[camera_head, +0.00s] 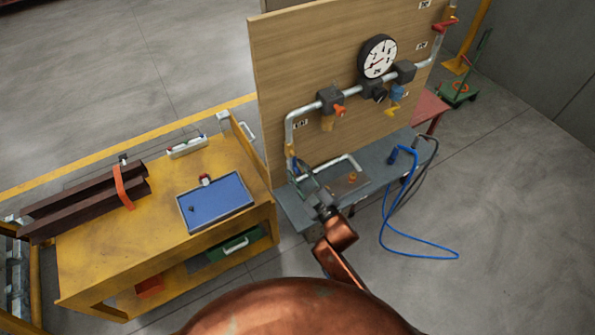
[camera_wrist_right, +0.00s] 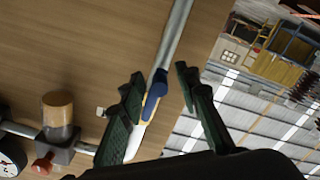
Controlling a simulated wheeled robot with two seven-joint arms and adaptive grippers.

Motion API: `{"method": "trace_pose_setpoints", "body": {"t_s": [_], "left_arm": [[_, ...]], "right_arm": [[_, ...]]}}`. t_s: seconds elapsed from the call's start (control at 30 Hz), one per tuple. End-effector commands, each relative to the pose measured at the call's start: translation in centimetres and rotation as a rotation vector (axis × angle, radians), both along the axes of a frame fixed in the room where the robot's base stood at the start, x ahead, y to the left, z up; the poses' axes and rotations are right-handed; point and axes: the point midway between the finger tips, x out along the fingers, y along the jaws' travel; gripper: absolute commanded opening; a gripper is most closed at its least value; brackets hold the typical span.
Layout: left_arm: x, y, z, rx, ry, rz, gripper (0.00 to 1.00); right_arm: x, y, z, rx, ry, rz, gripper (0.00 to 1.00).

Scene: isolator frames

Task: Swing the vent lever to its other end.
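A board carries a grey pipe (camera_head: 300,109) with a gauge (camera_head: 378,57) and several valves. No readable label shows which lever is the vent lever. A small blue and yellow piece (camera_head: 291,161) is at the pipe's lower left end; in the right wrist view this blue and yellow piece (camera_wrist_right: 154,92) lies between my right fingers. My right gripper (camera_head: 304,184) is open beside the board's lower left; its fingers also show in the wrist view (camera_wrist_right: 162,98). I cannot tell whether they touch the piece. An orange handle (camera_head: 340,110) is on the left valve. My left gripper is out of view.
A yellow bench (camera_head: 90,262) stands left with a blue-lined tray (camera_head: 183,218) and dark beams (camera_head: 75,205). A grey shelf (camera_head: 292,211) lies below the board (camera_head: 275,60). A blue hose (camera_head: 387,225) hangs at its right. The floor to the right is mostly clear.

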Motion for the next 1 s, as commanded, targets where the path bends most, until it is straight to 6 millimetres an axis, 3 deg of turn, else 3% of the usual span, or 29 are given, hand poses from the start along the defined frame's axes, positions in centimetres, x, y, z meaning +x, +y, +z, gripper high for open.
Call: {"method": "trace_pose_setpoints", "body": {"t_s": [0.1,0.53,1.0], "left_arm": [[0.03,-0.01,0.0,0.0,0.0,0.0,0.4],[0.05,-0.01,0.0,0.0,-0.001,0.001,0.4],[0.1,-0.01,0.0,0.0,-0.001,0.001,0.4]], "right_arm": [[-0.01,-0.02,0.0,0.0,0.0,0.0,0.3],[-0.07,0.04,-0.07,0.0,0.0,0.001,0.01],[-0.09,0.08,-0.17,-0.005,0.0,0.002,0.0]]}}
